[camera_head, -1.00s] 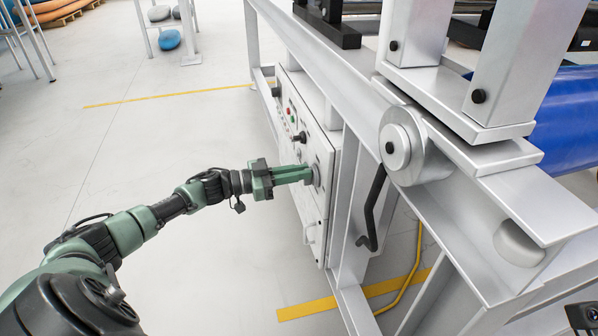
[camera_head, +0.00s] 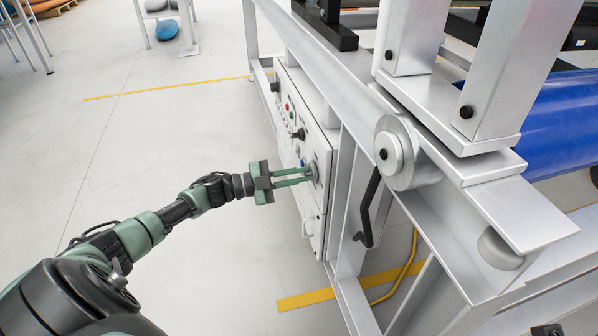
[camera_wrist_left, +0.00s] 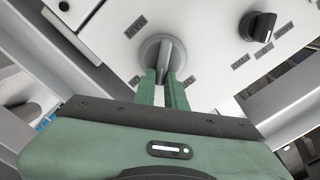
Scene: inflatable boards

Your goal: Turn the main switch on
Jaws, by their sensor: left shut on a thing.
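The main switch (camera_wrist_left: 163,52) is a grey round knob with a raised handle on a white control panel, with a "MAIN" label beside it in the left wrist view. In the head view the switch (camera_head: 314,172) sits on the side of the control box (camera_head: 318,140). My left gripper (camera_head: 308,175) reaches it from the left, and its green fingers are at the knob. In the left wrist view the fingers (camera_wrist_left: 166,80) are shut on the switch's handle, one on each side. My right gripper is not in view.
A black selector knob (camera_wrist_left: 258,27) sits on the same panel. A silver machine frame (camera_head: 350,200) with a black crank handle (camera_head: 369,210) and a roller (camera_head: 397,152) stands to the right. Open floor (camera_head: 150,140) lies to the left.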

